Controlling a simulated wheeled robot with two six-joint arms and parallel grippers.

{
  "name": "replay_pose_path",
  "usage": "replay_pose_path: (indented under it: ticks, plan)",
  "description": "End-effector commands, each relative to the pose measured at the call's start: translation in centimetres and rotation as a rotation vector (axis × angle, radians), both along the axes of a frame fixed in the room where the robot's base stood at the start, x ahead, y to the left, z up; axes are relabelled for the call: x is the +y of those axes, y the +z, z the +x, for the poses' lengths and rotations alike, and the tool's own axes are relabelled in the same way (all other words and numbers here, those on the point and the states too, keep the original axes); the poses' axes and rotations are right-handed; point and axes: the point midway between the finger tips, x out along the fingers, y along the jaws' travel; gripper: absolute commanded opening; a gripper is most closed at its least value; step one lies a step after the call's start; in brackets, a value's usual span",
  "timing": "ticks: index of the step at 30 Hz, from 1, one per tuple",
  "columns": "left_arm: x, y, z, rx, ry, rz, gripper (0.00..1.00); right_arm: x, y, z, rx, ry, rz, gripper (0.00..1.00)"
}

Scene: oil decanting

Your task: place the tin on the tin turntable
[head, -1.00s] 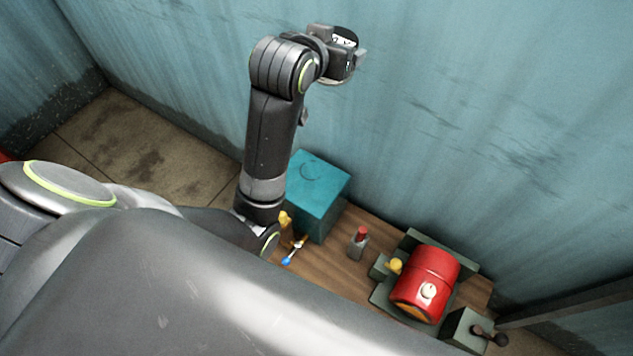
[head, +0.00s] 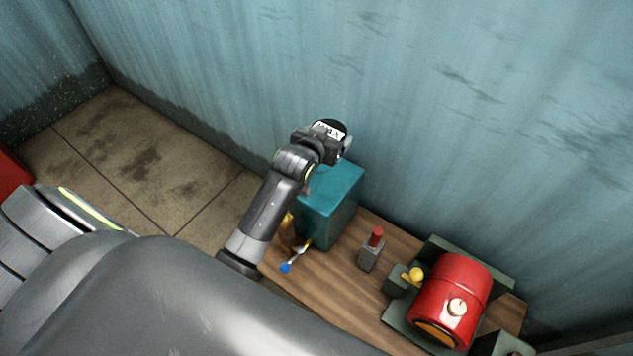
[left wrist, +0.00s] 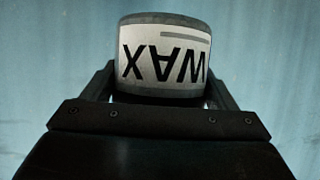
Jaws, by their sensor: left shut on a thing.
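The tin is a dark round can with a white label reading WAX. It shows in the head view (head: 329,129) and, upside down, in the left wrist view (left wrist: 164,58). My left gripper (head: 338,146) is shut on the tin and holds it above the teal box (head: 331,203), near the wall. In the left wrist view the gripper's fingers (left wrist: 164,95) are at both sides of the tin. A round outline showed on the box top earlier; the arm and tin now cover part of that top. I cannot tell whether this is the turntable. My right gripper is out of view.
A wooden bench (head: 335,275) carries the box, a small grey block with a red top (head: 372,250), a yellow knob (head: 413,275) and a red drum (head: 453,298) in a dark cradle. A blue-tipped item (head: 286,267) lies before the box. The blue wall is close behind.

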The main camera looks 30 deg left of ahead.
Motion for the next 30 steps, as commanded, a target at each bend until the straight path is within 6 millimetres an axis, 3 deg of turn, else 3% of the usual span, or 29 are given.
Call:
replay_pose_path:
  ticks: [12,18,25,30]
  plan:
    - [0.2,-6.9,-0.2,-0.001,0.001,-0.003,0.43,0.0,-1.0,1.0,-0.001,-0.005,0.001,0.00]
    - [0.2,-8.2,-0.2,-0.004,0.000,-0.003,0.43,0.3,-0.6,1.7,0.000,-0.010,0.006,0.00]
    - [0.2,-11.1,-0.2,-0.003,0.001,-0.002,0.43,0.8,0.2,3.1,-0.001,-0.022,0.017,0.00]
    - [0.2,-11.8,-0.2,-0.005,0.000,-0.002,0.43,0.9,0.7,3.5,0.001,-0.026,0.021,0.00]
